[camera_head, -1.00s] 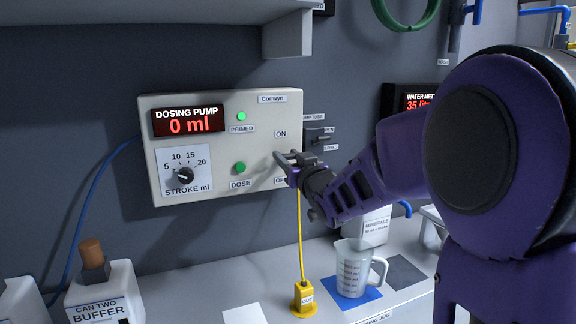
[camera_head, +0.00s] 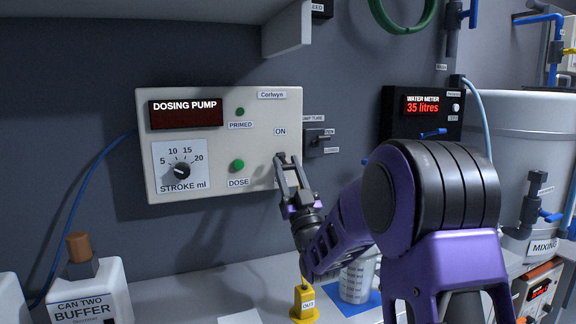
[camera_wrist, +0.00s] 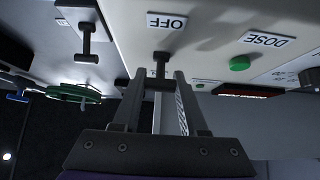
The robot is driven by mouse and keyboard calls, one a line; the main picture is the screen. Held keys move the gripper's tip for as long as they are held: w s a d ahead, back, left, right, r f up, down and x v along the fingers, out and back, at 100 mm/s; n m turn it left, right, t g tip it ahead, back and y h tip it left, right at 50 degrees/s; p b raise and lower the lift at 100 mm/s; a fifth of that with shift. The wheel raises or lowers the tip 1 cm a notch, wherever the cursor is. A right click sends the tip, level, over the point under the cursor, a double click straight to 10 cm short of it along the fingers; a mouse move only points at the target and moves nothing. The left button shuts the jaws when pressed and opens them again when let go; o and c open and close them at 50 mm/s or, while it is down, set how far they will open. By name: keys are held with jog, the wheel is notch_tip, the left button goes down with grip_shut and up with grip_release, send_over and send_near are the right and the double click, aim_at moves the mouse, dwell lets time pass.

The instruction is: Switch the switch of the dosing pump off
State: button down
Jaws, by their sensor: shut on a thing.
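The dosing pump (camera_head: 222,110) is a pale wall panel with a dark display (camera_head: 186,113) and an unlit primed lamp (camera_head: 240,111). Its switch is a small dark lever (camera_wrist: 160,62), seen in the wrist view close to the OFF label (camera_wrist: 167,21). My gripper (camera_head: 289,157) is at the panel's lower right, below the ON label (camera_head: 280,131). In the wrist view my gripper (camera_wrist: 158,76) has a finger on either side of the lever and is shut on it. In the head view my fingers partly hide the switch and the OFF label.
A green dose button (camera_head: 238,165) and a stroke dial (camera_head: 180,171) are left of the switch. Another lever switch (camera_head: 318,141) is just right of the panel. A water meter (camera_head: 421,112) reads 35 litres. A jug (camera_head: 356,283) stands below, partly behind my arm.

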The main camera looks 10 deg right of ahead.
jog(key=shift+w+f+t, duration=0.1)
jog(key=shift+f+t, duration=0.05)
jog(key=shift+t, duration=0.35)
jog(key=shift+c, duration=2.2)
grip_release()
jog(key=shift+f, duration=0.1)
jog(key=v, duration=0.7)
jog(key=shift+f, duration=0.2)
